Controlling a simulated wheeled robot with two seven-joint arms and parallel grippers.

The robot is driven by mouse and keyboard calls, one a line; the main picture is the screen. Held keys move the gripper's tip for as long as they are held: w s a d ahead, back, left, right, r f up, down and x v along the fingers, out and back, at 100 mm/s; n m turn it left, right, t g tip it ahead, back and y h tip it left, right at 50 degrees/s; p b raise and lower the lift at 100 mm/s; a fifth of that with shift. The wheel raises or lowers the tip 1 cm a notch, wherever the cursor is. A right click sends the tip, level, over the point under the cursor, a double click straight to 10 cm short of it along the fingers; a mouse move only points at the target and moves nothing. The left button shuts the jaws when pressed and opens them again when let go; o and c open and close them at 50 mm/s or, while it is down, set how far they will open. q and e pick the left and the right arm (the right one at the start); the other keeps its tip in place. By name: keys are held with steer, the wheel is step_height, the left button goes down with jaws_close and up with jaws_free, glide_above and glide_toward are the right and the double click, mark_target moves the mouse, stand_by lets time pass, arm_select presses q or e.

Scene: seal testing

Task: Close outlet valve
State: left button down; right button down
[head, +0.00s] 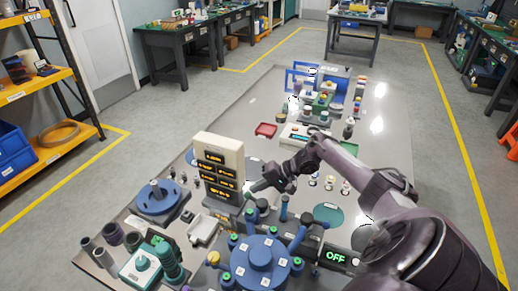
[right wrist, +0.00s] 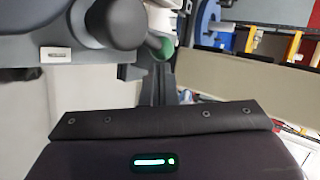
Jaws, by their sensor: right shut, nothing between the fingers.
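The test rig has a round blue flanged vessel (head: 261,262) at the near middle of the table, with several green-topped posts around it and dark pipework at its back right. I cannot tell which fitting is the outlet valve. My right gripper (head: 256,187) is shut and empty, beside the lower part of the cream display panel (head: 219,165), above the pipework behind the vessel. In the right wrist view, the shut fingers (right wrist: 157,84) point towards a dark cylinder with a green end (right wrist: 163,46); contact cannot be told. My left gripper is not in view.
A display reading OFF (head: 336,257) stands right of the vessel. A red tray (head: 265,130) lies farther back. Bare table shows at back left.

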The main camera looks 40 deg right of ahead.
steer(key=shift+w+a+r+p, duration=0.1)
steer(key=shift+w+a+p, duration=0.15)
steer(key=shift+a+p, duration=0.25)
steer(key=shift+a, duration=0.2)
stand_by(0.4)
steer(key=v, duration=0.7)
steer(key=shift+s+d, duration=0.2)
steer(key=shift+d, duration=0.05)
steer(key=shift+r, duration=0.2)
